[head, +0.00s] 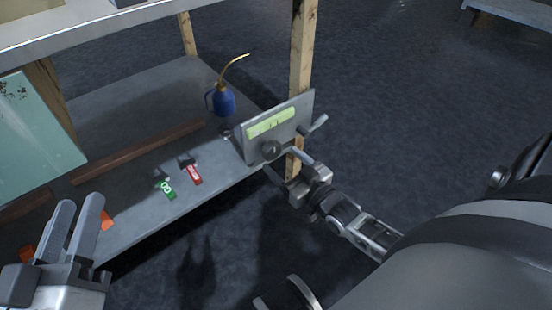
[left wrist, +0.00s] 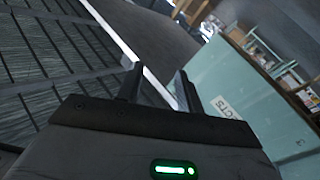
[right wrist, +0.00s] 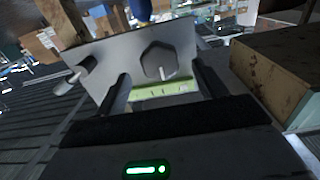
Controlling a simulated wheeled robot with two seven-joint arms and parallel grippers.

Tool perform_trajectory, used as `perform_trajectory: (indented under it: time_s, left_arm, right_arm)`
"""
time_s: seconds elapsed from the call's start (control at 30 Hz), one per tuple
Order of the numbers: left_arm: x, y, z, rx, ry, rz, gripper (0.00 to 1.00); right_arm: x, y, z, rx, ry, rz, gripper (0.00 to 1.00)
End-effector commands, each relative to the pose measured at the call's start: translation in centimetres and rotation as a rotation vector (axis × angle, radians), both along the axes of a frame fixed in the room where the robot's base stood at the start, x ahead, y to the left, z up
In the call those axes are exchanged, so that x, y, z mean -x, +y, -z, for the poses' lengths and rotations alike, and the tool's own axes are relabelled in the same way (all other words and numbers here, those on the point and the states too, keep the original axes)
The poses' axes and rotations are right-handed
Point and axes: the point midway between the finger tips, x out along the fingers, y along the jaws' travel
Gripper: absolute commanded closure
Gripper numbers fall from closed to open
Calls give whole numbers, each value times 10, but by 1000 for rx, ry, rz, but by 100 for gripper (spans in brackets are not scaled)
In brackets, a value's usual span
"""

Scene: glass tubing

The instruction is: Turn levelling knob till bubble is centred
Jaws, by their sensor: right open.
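A grey upright plate (head: 240,146) stands at the shelf's right end. It carries a yellow-green level vial (head: 270,122) with dark marks; I cannot make out where the bubble is. Below the vial is a dark levelling knob (head: 271,150). In the right wrist view the knob (right wrist: 159,62) looks many-sided, with a pale pointer line, and lies between and beyond the fingertips. My right gripper (head: 283,162) is open just in front of the knob, with no clear contact. My left gripper (head: 80,215) is open and empty at the lower left, far from the plate.
A second knob or lever (head: 317,124) sticks out at the plate's right side, near a wooden post (head: 302,45). A blue oil can (head: 223,102), a green tag (head: 166,189) and a red tag (head: 193,173) are on the shelf (head: 135,115).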

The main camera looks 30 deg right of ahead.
Motion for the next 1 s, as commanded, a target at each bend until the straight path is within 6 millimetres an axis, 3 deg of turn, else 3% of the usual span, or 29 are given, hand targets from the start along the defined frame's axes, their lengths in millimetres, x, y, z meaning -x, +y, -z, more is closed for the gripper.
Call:
perform_trajectory:
  time_s: [0.2,0.6,0.63,0.8,1.0]
  left_arm:
    - [-6,3,-18,-45,-177,-23,64]
    - [-7,3,-27,-59,-232,-30,64]
    - [-7,3,-27,-59,-232,-30,64]
    - [-7,3,-27,-58,-231,-30,64]
    - [-7,3,-27,-59,-229,-29,64]
  right_arm:
    - [-30,3,2,0,0,-1,29]
    - [-38,3,0,0,2,-1,29]
    - [-38,3,0,0,2,-1,32]
    - [-38,3,0,0,1,-1,74]
    - [-38,4,0,-6,1,-1,74]
